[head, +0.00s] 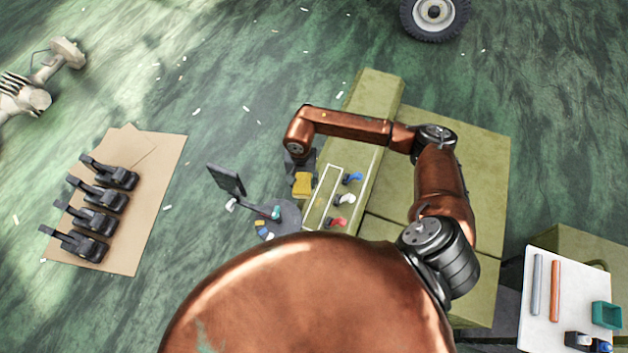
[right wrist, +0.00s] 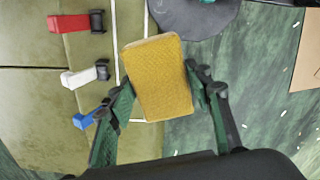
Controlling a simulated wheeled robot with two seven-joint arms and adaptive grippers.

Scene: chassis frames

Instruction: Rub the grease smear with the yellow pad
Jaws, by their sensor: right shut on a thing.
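The yellow pad (head: 303,184) is held between the fingers of my right gripper (head: 300,162), at the left edge of the olive bench. In the right wrist view the pad (right wrist: 157,77) sits tilted between the two green-and-black fingers, which are shut on it. I cannot tell whether the pad touches the bench or hangs above it. A white outlined rectangle (head: 318,211) lies on the bench just right of the pad. I cannot make out a grease smear in either view. My left gripper is not in view.
Blue (head: 352,179), white (head: 345,199) and red (head: 338,223) clips stand right of the outline. A round grey tray (head: 287,213) with small items is close to the left. Several black tools lie on cardboard (head: 150,190). A white-topped table (head: 537,318) stands at right.

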